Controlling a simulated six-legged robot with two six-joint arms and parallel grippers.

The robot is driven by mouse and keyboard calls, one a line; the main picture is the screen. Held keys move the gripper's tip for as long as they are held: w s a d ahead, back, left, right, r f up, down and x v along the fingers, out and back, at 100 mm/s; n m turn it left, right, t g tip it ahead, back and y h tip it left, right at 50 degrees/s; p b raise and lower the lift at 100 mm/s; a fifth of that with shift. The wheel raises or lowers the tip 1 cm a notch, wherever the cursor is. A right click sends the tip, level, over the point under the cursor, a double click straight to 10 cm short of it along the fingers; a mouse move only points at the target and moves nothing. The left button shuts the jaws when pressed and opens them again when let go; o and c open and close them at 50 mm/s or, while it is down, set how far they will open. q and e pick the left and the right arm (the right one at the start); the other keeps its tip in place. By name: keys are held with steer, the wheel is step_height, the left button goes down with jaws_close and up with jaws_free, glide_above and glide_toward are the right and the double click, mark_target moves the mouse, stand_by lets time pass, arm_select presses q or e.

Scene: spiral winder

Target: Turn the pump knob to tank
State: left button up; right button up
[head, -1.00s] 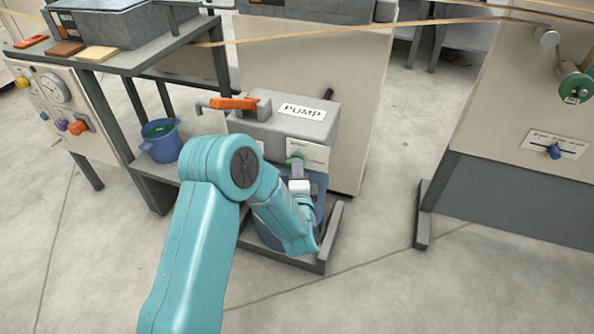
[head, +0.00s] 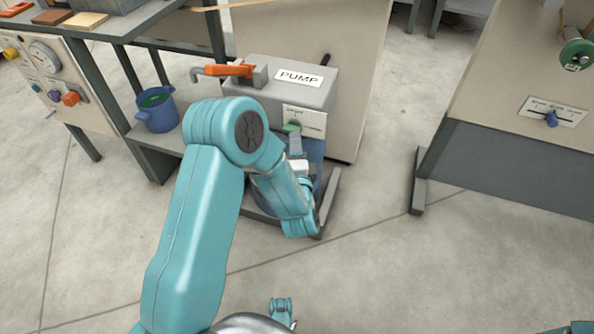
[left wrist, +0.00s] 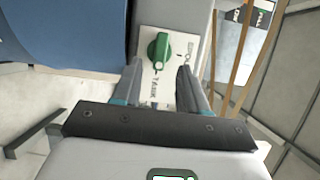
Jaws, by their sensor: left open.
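The grey pump (head: 290,92) carries a "PUMP" label, an orange-handled lever (head: 232,71) and a white plate (head: 312,122) on its front. The green pump knob (head: 291,127) sits on this plate. In the left wrist view the knob (left wrist: 159,50) shows whole, its grip bar roughly upright in the picture. Lettering runs beside and below it, too small to read surely. My left gripper (head: 295,143) is just in front of the knob. In the left wrist view its open fingers (left wrist: 160,72) stand either side of the knob's line, with nothing between them.
A blue bucket (head: 157,109) stands left of the pump on a low shelf. A cabinet with a blue slider (head: 552,118) stands at the right on a dark foot. A blue vessel (left wrist: 70,30) lies close beside my left gripper. The floor at front right is clear.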

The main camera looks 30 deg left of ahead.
arm_select(q)
steer(key=v, duration=1.2)
steer(key=shift+s+b, duration=0.2)
steer(key=shift+b, duration=0.25)
steer(key=shift+d, duration=0.1)
